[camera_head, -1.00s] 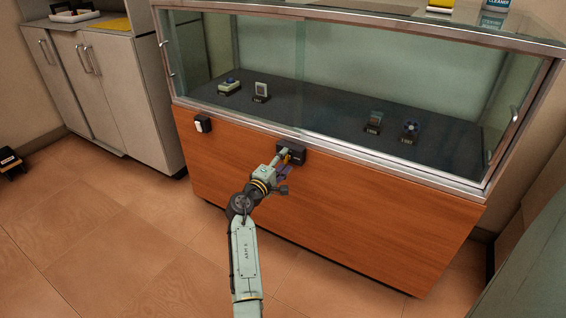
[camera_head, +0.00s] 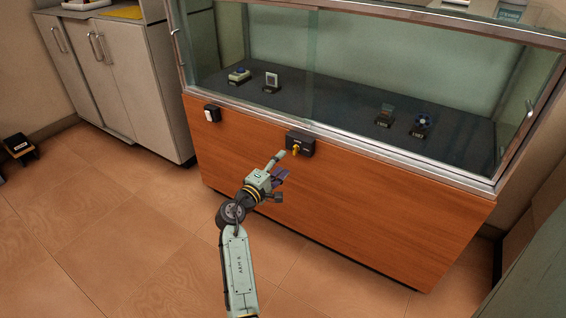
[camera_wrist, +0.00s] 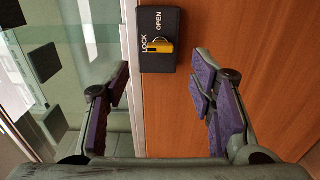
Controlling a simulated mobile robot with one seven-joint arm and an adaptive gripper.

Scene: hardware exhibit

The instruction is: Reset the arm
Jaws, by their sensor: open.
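My gripper (camera_head: 282,166) is open and empty in front of the wooden front of the display case. In the wrist view its two purple-padded fingers (camera_wrist: 160,95) are spread wide, with nothing between them. A black lock box (camera_head: 301,143) with a yellow key or knob (camera_head: 296,150) is fixed on the wooden panel just beyond the fingers. In the wrist view the lock box (camera_wrist: 160,22) carries the words LOCK and OPEN, and the yellow part (camera_wrist: 160,46) lies ahead of the fingers, apart from them.
The glass display case (camera_head: 400,60) holds several small exhibits on a dark shelf. A white switch on a dark plate (camera_head: 212,114) is on the panel's left. A grey cabinet (camera_head: 120,85) stands at left, and a small black object (camera_head: 20,148) is on the floor. Floor in front is clear.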

